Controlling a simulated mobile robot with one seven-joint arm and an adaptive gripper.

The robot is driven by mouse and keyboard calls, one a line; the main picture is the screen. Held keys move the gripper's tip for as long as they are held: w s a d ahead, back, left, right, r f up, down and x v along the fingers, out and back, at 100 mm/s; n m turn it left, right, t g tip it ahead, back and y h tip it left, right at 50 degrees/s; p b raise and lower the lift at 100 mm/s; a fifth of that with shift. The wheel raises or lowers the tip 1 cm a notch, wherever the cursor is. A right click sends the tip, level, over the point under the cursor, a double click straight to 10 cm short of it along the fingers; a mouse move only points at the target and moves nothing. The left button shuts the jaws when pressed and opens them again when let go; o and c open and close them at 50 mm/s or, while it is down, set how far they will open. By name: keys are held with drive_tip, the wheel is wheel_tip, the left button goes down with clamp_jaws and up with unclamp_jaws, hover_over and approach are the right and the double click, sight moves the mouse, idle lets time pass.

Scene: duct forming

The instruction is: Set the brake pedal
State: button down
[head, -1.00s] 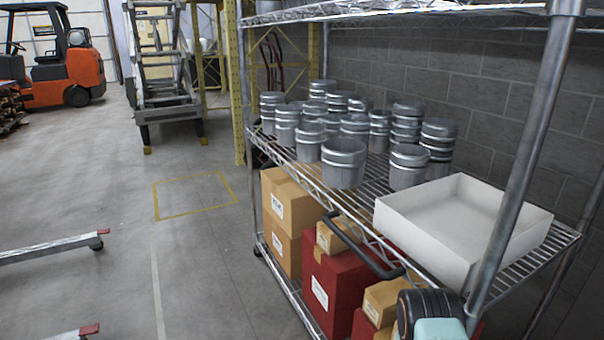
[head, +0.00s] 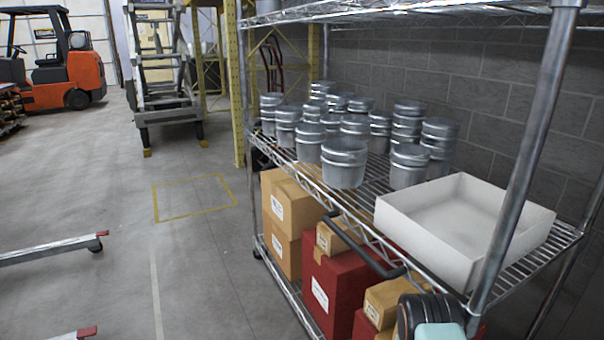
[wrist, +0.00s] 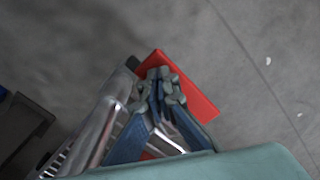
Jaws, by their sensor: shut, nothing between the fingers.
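A flat red piece (wrist: 192,90), which looks like the brake pedal, shows in the wrist view at the end of a metal frame (wrist: 98,128), low over the grey floor. My gripper (wrist: 160,74) has its blue-grey fingers shut and empty, with the tips in front of the red piece and hiding part of it. I cannot tell whether the tips touch it. In the head view, two low metal legs at the left edge carry red end pieces, one upper (head: 102,233) and one lower (head: 87,331). My gripper is not in the head view.
A wire shelf (head: 372,215) on the right holds several metal duct pieces (head: 343,163) and a white open box (head: 460,222), with cartons (head: 292,210) below. An orange forklift (head: 80,68) and a grey wheeled stand (head: 160,85) are at the back. Much floor is clear.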

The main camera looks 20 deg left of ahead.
drive_tip(key=shift+r+p, duration=2.45)
drive_tip(key=shift+r, duration=1.1)
drive_tip(key=shift+f, duration=0.1)
